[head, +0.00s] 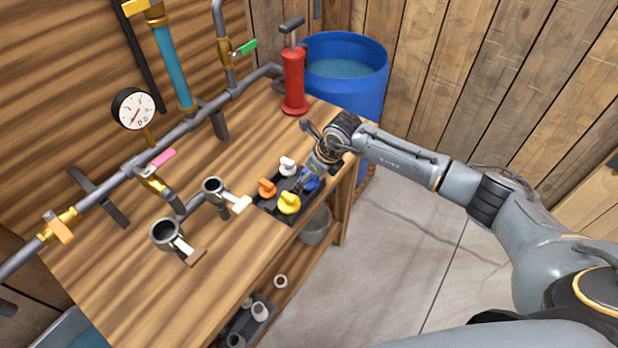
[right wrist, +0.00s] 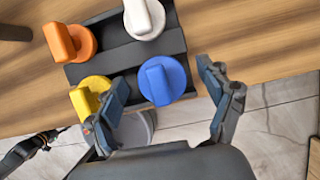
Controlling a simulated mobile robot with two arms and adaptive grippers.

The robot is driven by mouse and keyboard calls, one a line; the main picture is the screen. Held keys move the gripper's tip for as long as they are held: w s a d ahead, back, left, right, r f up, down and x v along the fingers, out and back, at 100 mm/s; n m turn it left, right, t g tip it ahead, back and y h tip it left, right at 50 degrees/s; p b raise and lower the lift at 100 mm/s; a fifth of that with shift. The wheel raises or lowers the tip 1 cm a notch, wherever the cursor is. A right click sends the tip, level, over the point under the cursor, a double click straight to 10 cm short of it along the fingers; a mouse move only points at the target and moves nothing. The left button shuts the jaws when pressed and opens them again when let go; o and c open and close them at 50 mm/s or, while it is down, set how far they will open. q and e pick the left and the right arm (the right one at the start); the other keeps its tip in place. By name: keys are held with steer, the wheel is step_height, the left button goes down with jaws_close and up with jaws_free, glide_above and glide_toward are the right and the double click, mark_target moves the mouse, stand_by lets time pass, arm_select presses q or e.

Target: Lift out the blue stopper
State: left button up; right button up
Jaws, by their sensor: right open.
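The blue stopper (head: 313,182) sits in a black tray (head: 262,204) with a white stopper (head: 288,166), an orange stopper (head: 267,188) and a yellow stopper (head: 289,203). In the right wrist view the blue stopper (right wrist: 163,81) has its upright grip tab facing up. My right gripper (right wrist: 166,88) is open, with one finger on each side of the blue stopper in the picture. Its left finger partly covers the yellow stopper (right wrist: 90,96). In the head view my right gripper (head: 304,182) partly hides the blue stopper.
The tray is near the front edge of the wooden bench. Two metal cups (head: 168,235) on pipes stand to its left. A red hand pump (head: 294,82) stands behind, and a blue barrel (head: 355,98) is beyond the bench end. A lower shelf holds small containers.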

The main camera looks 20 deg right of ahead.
steer(key=c, duration=1.2)
steer(key=shift+c, duration=0.2)
steer(key=shift+r, duration=0.1)
